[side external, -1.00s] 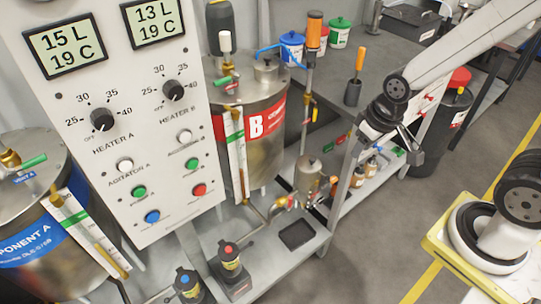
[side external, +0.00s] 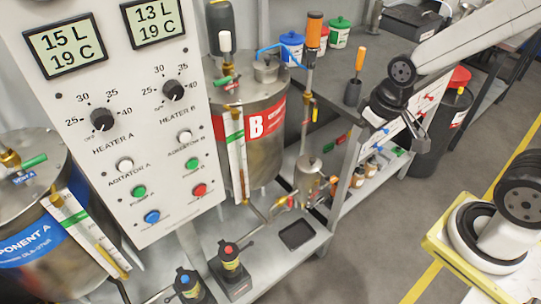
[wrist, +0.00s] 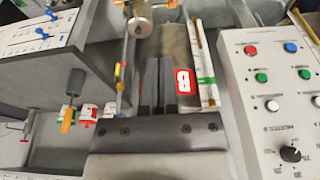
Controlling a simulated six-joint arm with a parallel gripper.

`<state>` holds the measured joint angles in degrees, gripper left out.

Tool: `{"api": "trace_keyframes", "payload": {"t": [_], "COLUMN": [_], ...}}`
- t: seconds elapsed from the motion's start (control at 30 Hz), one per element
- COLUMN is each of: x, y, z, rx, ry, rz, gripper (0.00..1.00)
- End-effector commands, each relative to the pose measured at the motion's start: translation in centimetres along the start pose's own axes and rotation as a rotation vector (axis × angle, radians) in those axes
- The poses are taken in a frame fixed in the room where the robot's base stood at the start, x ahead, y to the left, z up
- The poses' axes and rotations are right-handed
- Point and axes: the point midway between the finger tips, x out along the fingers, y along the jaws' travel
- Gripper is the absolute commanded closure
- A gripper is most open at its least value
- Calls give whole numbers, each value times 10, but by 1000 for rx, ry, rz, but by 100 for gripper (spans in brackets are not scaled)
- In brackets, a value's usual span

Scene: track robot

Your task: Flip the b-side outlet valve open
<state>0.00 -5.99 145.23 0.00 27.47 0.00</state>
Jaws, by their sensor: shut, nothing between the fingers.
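Tank B (side external: 262,160) is a steel drum with a red band marked B. It also shows upside down in the wrist view (wrist: 176,45). Low at its right, a pipe runs to small valve fittings with red and brass parts (side external: 281,203), next to a steel cylinder (side external: 308,174). The cylinder appears at the top of the wrist view (wrist: 140,22). I cannot tell the outlet handle's position. My gripper (side external: 420,138) is shut and empty, right of the tank and well apart from the fittings. Its dark fingers (wrist: 154,82) overlap the tank in the wrist view.
The control panel (side external: 140,190) stands left of tank B. A grey bench (side external: 345,55) behind carries tubs and an orange-handled tool (side external: 357,68). A lower shelf (side external: 375,185) holds small bottles. A black tray (side external: 297,235) lies in front of the fittings.

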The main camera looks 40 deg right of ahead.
Motion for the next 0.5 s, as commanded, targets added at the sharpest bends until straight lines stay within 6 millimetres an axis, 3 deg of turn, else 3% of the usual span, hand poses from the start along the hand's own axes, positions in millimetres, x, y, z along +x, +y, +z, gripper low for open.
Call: {"api": "trace_keyframes", "payload": {"t": [0.2, 0.5], "x": [-20, -6], "y": [1, 26], "z": [-6, -23], "rx": [0, -29], "ry": [5, 103], "rz": [2, 63], "gripper": [100, 100]}}
